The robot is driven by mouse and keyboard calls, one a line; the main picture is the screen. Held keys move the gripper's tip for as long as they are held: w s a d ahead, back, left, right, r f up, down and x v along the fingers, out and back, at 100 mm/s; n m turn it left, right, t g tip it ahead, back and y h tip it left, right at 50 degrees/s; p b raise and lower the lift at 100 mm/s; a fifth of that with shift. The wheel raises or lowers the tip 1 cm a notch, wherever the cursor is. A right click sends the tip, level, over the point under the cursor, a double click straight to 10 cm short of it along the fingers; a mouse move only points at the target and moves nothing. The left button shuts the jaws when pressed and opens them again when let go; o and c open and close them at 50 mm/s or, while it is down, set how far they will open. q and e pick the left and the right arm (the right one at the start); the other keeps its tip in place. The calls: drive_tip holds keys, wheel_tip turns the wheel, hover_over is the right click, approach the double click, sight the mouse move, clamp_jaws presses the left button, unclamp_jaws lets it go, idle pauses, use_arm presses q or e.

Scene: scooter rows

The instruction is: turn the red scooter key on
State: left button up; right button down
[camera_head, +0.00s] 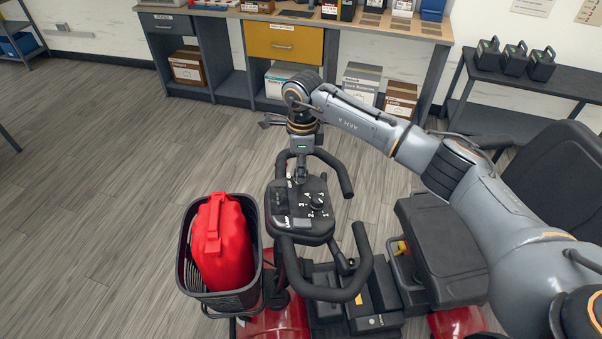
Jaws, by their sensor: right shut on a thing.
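The red scooter (277,325) stands in front of me, with red bodywork low in the view and a black seat (439,240) at the right. Its dark control panel (302,225) carries a numbered dial (316,202) and sits between looped black handlebars. My right arm reaches in from the right. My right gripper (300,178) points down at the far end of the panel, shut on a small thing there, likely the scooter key. The key itself is hidden by the gripper, so I cannot see which way it is turned. My left gripper is not in view.
A black basket (188,275) with a red bag (221,242) hangs on the scooter's front. A workbench (437,31) with drawers and boxes stands at the back. A dark side table (520,83) holds several battery-like packs. The floor at the left is clear.

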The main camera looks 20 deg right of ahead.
drive_tip(key=shift+m+b, duration=0.7)
drive_tip(key=shift+m, duration=1.5)
drive_tip(key=shift+d+g, duration=0.1)
drive_tip(key=shift+g, duration=0.2)
drive_tip(key=c, duration=1.3)
unclamp_jaws()
drive_tip(key=shift+r, duration=0.15)
drive_tip(key=r, duration=1.1)
drive_tip(key=shift+w+d+r, duration=0.3)
drive_tip(key=shift+w+r, duration=0.05)
drive_tip(key=shift+w, duration=0.05)
drive_tip(key=shift+f, duration=0.1)
